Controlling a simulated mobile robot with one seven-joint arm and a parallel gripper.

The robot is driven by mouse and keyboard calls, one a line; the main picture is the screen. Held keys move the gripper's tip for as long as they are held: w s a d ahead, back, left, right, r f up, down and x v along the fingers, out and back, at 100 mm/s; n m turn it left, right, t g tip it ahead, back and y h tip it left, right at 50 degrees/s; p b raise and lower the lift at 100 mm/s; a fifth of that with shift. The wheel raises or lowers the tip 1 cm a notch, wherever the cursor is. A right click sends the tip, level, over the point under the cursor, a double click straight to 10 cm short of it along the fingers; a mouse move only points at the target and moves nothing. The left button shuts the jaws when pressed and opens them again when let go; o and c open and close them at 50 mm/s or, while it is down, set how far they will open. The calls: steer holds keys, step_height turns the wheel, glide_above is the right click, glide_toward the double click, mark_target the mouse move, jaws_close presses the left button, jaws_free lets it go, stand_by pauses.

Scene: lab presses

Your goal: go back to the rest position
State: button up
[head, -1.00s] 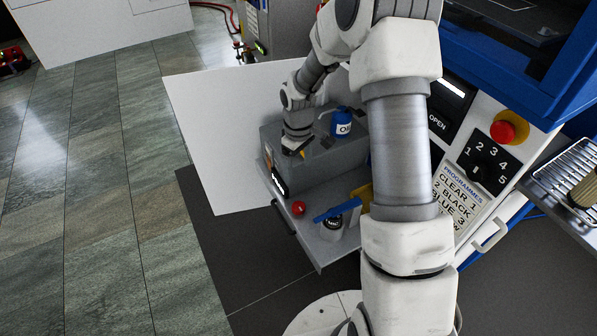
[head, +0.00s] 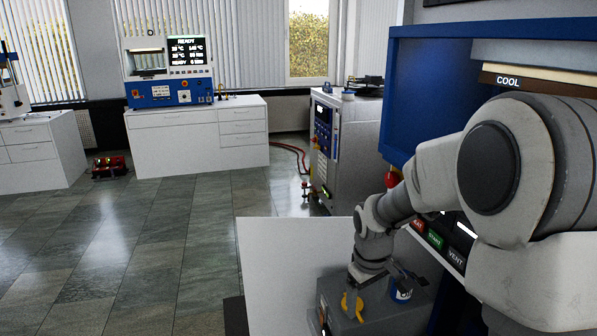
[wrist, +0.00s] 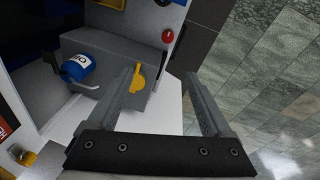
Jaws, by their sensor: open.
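My gripper (wrist: 162,76) is open and empty in the wrist view, its two dark fingers well apart. The grey box also shows in the wrist view (wrist: 105,48). A yellow knob (head: 352,305) on the box lies just beyond one finger in the wrist view (wrist: 137,78). I cannot tell the gap between them.
The blue-framed press (head: 400,90) is close to my arm. White cabinets (head: 195,140) stand at the back. The tiled floor (head: 150,260) at left is open.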

steer(key=s+r+m+t+p, duration=0.4)
steer(key=s+r+p, duration=0.3)
steer(key=s+r, duration=1.4)
step_height(320, 180, up, 2)
steer(key=shift+s+a+r+m+y, duration=0.3)
steer(key=shift+a+m+y, duration=0.1)
steer(key=shift+m, duration=0.4)
